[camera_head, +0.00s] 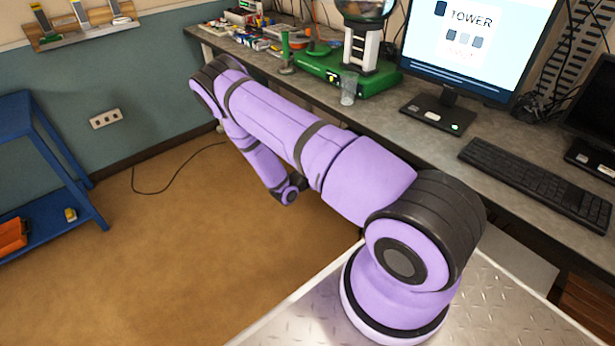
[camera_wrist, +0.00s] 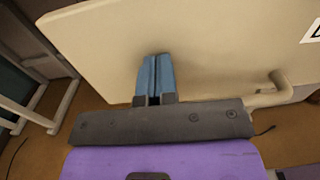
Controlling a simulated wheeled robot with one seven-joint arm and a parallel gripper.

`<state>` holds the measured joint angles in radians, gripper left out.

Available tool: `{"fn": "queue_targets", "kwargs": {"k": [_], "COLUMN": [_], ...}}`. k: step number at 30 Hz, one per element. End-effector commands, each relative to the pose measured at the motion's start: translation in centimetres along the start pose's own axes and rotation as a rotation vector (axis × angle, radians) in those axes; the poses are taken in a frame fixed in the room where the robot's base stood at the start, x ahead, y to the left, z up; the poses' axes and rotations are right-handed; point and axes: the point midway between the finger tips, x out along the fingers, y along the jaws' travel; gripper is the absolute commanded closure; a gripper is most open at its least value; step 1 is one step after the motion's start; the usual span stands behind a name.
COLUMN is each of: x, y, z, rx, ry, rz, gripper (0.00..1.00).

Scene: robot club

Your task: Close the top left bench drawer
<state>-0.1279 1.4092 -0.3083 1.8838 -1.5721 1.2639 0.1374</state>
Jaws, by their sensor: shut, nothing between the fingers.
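In the wrist view, a broad cream panel (camera_wrist: 210,50), apparently a drawer front, fills the upper middle. A cream bar handle (camera_wrist: 272,92) shows at its lower right, and part of a white label (camera_wrist: 313,30) shows at the right edge. My gripper (camera_wrist: 155,60) has its blue fingers together and empty, overlapping the panel left of the handle. I cannot tell whether the fingertips touch it, or how far the drawer stands out. In the head view, my purple arm hides the bench front and drawers, and my gripper is out of sight.
The bench top (camera_head: 425,150) holds a monitor (camera_head: 480,45), a keyboard (camera_head: 540,180), a clear cup (camera_head: 348,88) and a green-based machine (camera_head: 345,70). A blue shelf unit (camera_head: 45,160) stands at left. The brown floor (camera_head: 190,230) between is open, with a black cable.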

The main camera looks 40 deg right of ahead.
Motion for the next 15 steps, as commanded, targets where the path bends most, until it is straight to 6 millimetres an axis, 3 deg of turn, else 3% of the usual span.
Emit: {"fn": "queue_targets", "kwargs": {"k": [6,15], "x": [6.2,12.7], "y": [-0.1,-0.1], "z": [0.0,0.0], "rx": [-0.001,0.0], "ry": [-0.003,-0.002], "rz": [-0.003,-0.002], "gripper": [1.0,1.0]}}
